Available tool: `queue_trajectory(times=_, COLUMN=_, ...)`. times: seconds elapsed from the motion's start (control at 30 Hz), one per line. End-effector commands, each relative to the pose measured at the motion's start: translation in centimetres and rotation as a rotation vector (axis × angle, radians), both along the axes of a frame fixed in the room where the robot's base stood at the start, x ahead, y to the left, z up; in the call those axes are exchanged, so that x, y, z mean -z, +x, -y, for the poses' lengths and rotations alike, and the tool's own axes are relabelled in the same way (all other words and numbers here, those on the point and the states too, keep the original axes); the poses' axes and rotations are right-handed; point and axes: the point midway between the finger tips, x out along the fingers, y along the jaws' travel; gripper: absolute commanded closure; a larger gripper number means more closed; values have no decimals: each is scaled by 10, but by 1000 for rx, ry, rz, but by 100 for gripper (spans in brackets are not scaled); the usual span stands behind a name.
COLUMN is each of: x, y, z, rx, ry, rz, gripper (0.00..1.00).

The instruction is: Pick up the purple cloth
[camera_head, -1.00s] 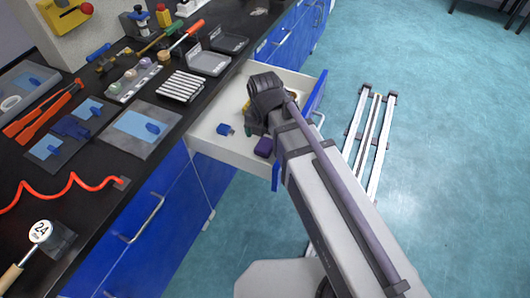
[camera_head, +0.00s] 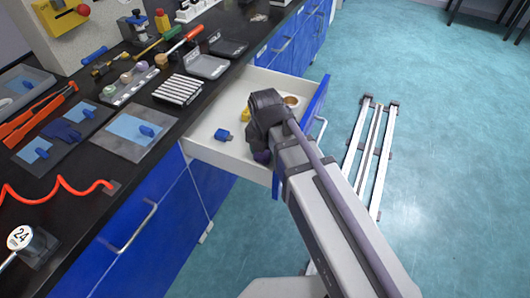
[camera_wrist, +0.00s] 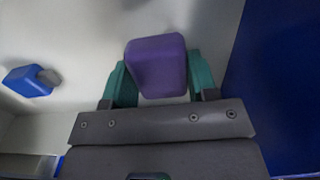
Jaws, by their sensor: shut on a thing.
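The purple cloth (camera_wrist: 157,66) looks like a rounded purple block in the wrist view. My gripper (camera_wrist: 159,82) is shut on it, with a teal finger on each side. In the head view, only a small purple part of the cloth (camera_head: 262,156) shows below my wrist, which hides the rest and the fingers. It is inside the open white drawer (camera_head: 213,147); I cannot tell whether it touches the drawer floor.
A blue object (camera_head: 222,135) lies in the drawer to the left, and a yellow item (camera_head: 245,115) is partly hidden behind my wrist. A round tan item (camera_head: 291,100) is at the drawer's far right. The black bench (camera_head: 110,185) alongside is crowded with tools.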

Motion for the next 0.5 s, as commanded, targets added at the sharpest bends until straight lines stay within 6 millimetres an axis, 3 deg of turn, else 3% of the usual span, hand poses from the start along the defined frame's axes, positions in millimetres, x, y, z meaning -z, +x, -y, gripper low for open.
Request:
queue_trajectory(times=0.13, x=0, y=0, z=0, rx=0, ry=0, rz=0, gripper=70)
queue_trajectory(times=0.33, x=-1, y=0, z=0, rx=0, ry=0, rz=0, gripper=70)
queue_trajectory(times=0.5, x=-21, y=0, z=0, rx=0, ry=0, rz=0, gripper=70)
